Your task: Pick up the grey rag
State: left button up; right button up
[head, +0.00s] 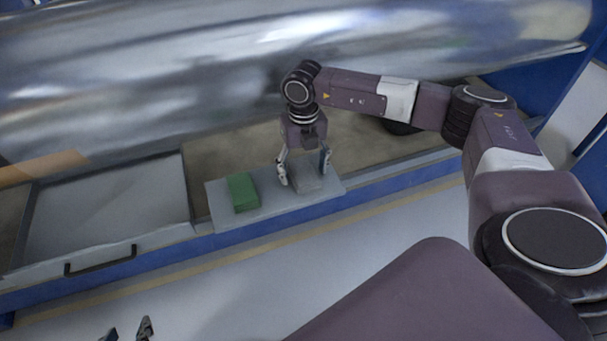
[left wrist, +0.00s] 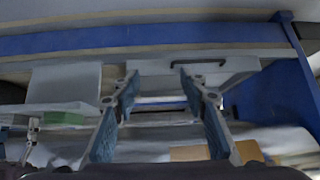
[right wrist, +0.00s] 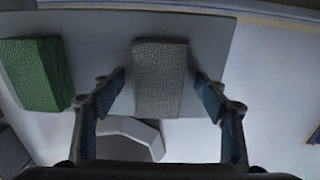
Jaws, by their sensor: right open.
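The grey rag (head: 306,180) is a folded, textured block lying on a light grey plate (head: 220,208) on the blue machine ledge. In the right wrist view the rag (right wrist: 160,78) lies ahead, between the two fingers. My right gripper (head: 304,174) is open above the rag, with one finger on each side of it; I cannot tell whether the fingers touch it. The green rag (head: 242,192) lies on the same plate, left of the grey one. My left gripper (left wrist: 156,82) is open and empty, away from the plate; its fingertips (head: 127,330) show at the bottom edge of the head view.
A large shiny metal roller (head: 200,70) runs behind the ledge. A grey panel with a dark handle (head: 100,261) is at the left. The blue ledge edge (head: 270,220) runs along the front, with clear pale floor (head: 250,285) before it.

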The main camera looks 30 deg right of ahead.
jog(key=c, duration=1.1)
jog(key=shift+r, duration=0.1)
jog(key=shift+r, duration=0.2)
notch_tip(320, 180, up, 10)
jog(key=shift+w+f+p, duration=0.1)
jog(key=shift+f+p, duration=0.15)
jog(key=shift+p, duration=0.95)
notch_tip(320, 180, up, 9)
jog(key=p, duration=0.2)
send_over(303, 170)
pick_arm(q)
jog(key=s+a+f+g, duration=0.1)
jog(key=s+g, duration=0.1)
jog(key=s, duration=0.3)
jog(key=s+a+f+g+y, duration=0.1)
jog(key=s+a+f+g, duration=0.1)
jog(key=s, duration=0.3)
jog(key=shift+s+a+g, duration=0.2)
jog(key=shift+s+g, duration=0.15)
jog(key=shift+g, duration=0.25)
pick_arm(e)
jog(key=shift+r, duration=0.5)
